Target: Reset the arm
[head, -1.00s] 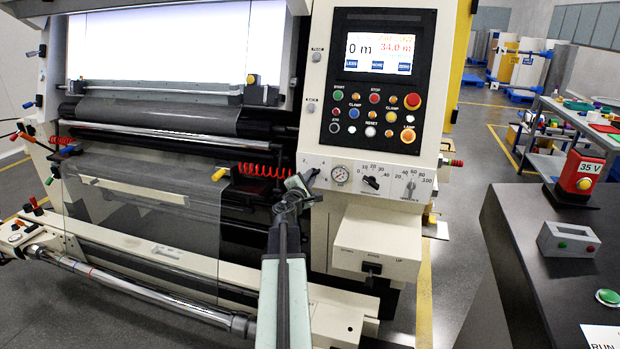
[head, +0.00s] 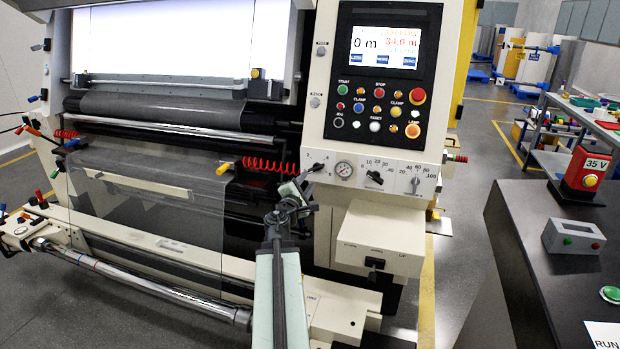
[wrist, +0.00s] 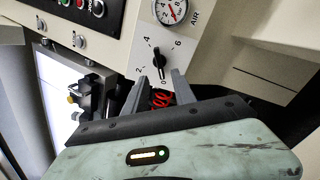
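My arm rises from the bottom middle of the head view, with my gripper (head: 305,188) at its end, just below the small black selector knob (head: 316,167) on the machine's cream panel. In the wrist view my gripper (wrist: 158,84) shows two grey fingers spread apart, with nothing held between them. I cannot tell the exact gap between fingertips and knob.
A pressure gauge (head: 343,169) and two more dials sit right of the knob. A cream box (head: 378,240) juts out below them. Red coiled hose (head: 270,166) and a clear sheet (head: 150,215) are left of my arm. A dark table (head: 540,262) stands at right.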

